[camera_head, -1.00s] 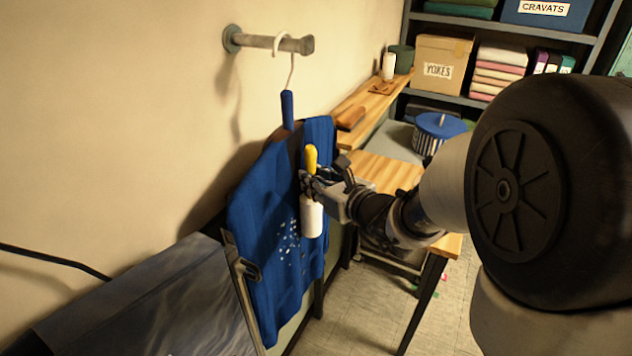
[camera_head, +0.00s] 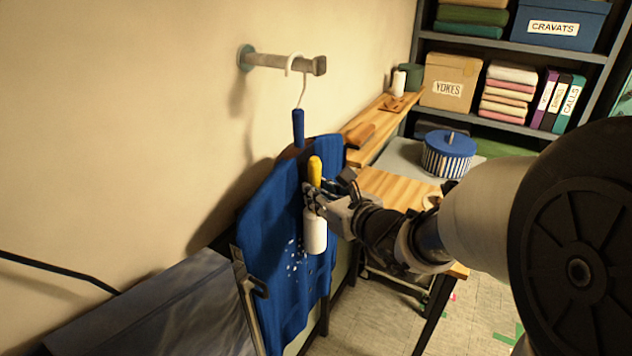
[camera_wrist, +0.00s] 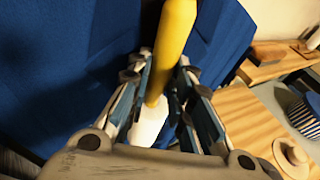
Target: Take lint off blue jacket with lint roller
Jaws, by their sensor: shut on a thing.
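The blue jacket (camera_head: 268,235) hangs on a hanger (camera_head: 298,125) from a wall peg (camera_head: 285,63). White lint specks (camera_head: 294,257) show on its lower middle, left of the roller. My gripper (camera_head: 313,197) is shut on the lint roller (camera_head: 315,232), holding it upright in front of the jacket, yellow handle up and white roll down. I cannot tell whether the roll touches the cloth. In the wrist view, the yellow handle (camera_wrist: 172,45) rises between the fingers (camera_wrist: 160,100), with the jacket (camera_wrist: 70,60) behind; most of the roll is hidden.
A wooden shelf (camera_head: 384,120) runs along the wall behind the jacket. A wooden table (camera_head: 395,187) and a striped round box with a blue lid (camera_head: 448,155) stand to the right. A grey-blue draped surface (camera_head: 150,310) is at lower left.

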